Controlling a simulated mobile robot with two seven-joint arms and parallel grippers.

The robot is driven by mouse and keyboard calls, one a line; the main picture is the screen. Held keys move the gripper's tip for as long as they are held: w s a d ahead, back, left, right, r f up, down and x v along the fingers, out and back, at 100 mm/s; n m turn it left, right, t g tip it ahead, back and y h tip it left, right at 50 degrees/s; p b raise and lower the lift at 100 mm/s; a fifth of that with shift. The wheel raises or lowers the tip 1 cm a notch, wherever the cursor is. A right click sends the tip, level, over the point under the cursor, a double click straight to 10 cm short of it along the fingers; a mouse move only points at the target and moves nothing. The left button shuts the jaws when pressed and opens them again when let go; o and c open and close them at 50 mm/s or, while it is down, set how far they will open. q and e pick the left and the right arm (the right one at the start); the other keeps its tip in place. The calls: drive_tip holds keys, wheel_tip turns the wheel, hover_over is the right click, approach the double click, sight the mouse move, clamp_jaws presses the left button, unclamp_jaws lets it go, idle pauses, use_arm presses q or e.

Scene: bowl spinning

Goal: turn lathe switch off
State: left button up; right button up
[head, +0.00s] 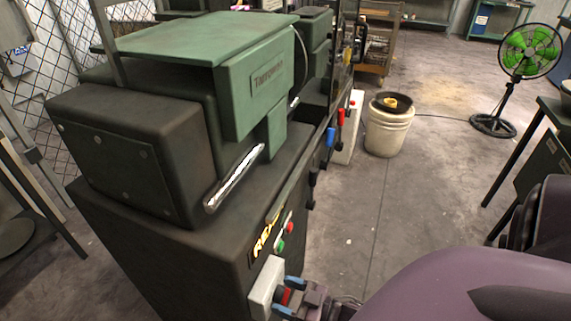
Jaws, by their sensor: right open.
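The lathe (185,110), a dark machine with a green top cover, stands on a dark cabinet at the left and centre. A light grey switch box (265,284) is fixed low on the cabinet's right side, with a red switch (285,297) on its face. My right gripper (287,298) is at the box, its blue-tipped fingers open, one on each side of the red switch. I cannot tell whether the fingers touch it. The gripper partly hides the switch and the lower box. My left gripper is not in view.
Green and red buttons (281,245) sit on the cabinet above the switch box. Red and blue levers (331,137) stick out farther along the lathe. A white bucket (388,128) and a green fan (530,50) stand beyond. The floor between is mostly clear.

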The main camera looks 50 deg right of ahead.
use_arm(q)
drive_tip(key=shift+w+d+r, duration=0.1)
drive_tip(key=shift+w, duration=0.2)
use_arm(e)
drive_tip(key=shift+w, duration=0.1)
drive_tip(key=c, duration=0.9)
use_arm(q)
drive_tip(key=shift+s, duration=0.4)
